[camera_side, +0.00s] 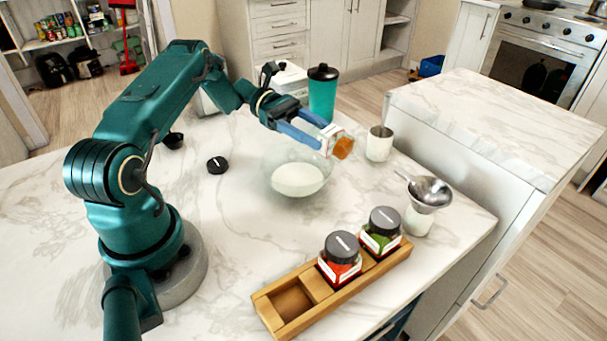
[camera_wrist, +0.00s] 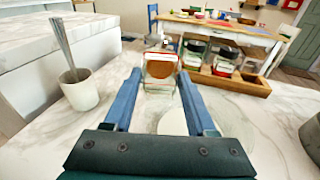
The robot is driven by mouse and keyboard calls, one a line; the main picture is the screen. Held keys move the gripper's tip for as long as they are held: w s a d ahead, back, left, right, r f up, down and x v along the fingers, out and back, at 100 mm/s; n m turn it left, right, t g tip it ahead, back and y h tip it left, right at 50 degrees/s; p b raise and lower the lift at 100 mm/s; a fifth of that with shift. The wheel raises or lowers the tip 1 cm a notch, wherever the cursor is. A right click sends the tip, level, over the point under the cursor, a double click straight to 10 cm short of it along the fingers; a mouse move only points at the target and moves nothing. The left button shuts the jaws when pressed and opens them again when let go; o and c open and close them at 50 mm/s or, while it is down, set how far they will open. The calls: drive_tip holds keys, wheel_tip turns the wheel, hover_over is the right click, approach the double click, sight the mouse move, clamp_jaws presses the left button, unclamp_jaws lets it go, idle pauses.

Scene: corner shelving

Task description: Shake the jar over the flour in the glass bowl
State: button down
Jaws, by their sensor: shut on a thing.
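My gripper (camera_side: 326,139) has blue fingers and is shut on a small clear jar (camera_side: 342,147) with orange-brown contents. The jar is held tilted, nearly on its side, above the right rim of the glass bowl. In the wrist view the jar (camera_wrist: 160,70) sits between the fingertips, its orange-brown round face showing. The glass bowl (camera_side: 272,166) stands on the marble counter with white flour (camera_side: 297,179) in it. The bowl (camera_wrist: 240,108) also shows below the fingers in the wrist view, partly hidden by them. A black lid (camera_side: 217,165) lies on the counter left of the bowl.
A wooden rack (camera_side: 291,301) holds two black-lidded jars, red (camera_side: 340,259) and green (camera_side: 381,232), with an empty slot. A white cup (camera_side: 378,146), a funnel on a container (camera_side: 429,193) and a teal tumbler (camera_side: 323,93) stand nearby.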

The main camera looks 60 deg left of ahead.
sight(333, 132)
drive_tip(key=shift+a+f+h, duration=0.1)
drive_tip(key=shift+f+h, duration=0.3)
drive_tip(key=shift+h, duration=0.3)
idle(1.3)
drive_tip(key=shift+a+r+t+h, duration=0.1)
drive_tip(key=shift+r+t+h, duration=0.1)
drive_tip(key=shift+h, duration=0.35)
drive_tip(key=shift+a+r+t+h, duration=0.1)
drive_tip(key=shift+t+h, duration=0.1)
drive_tip(key=shift+h, duration=0.35)
idle(1.7)
idle(0.8)
